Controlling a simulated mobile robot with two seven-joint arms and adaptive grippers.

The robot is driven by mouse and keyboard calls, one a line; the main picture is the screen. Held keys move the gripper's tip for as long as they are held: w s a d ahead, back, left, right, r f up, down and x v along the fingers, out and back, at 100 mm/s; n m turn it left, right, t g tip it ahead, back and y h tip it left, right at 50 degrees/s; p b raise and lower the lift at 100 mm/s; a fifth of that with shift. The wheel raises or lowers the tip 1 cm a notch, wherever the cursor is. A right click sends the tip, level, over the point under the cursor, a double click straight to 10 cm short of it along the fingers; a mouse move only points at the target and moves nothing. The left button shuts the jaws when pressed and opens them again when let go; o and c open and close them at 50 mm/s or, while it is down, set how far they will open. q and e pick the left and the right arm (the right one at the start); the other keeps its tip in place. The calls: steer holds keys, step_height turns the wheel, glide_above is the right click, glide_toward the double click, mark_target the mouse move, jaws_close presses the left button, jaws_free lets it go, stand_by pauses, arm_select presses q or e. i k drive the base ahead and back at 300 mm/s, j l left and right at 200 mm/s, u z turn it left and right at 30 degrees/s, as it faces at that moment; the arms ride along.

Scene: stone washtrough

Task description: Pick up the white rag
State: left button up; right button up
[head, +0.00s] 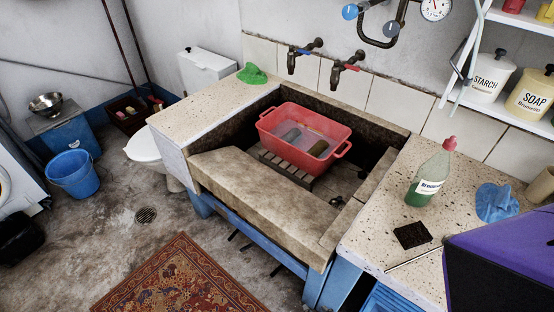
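I see no white rag in the head view. A green rag (252,73) lies crumpled on the left speckled counter, by the back wall. A blue rag (495,202) lies crumpled on the right counter. A red basin (312,153) stands on a slatted rack in the stone trough. It holds what looks like water, a dark greenish block and another small item I cannot make out. Neither of my grippers is in view.
A green bottle (429,178) with a red cap, a dark pad (412,235) and a thin stick stand or lie on the right counter (372,222). Two taps hang above the trough (265,192). A patterned rug (178,282) and a blue bucket (73,174) are on the floor.

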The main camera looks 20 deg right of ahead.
mark_target(294, 133)
steer(key=j+z, duration=0.1)
steer(key=z, duration=0.3)
steer(key=i+j+z, duration=0.1)
steer(key=z, duration=0.35)
steer(key=j+z, duration=0.25)
steer(key=j, duration=0.3)
steer(key=j+z, duration=0.3)
steer(key=j, duration=0.3)
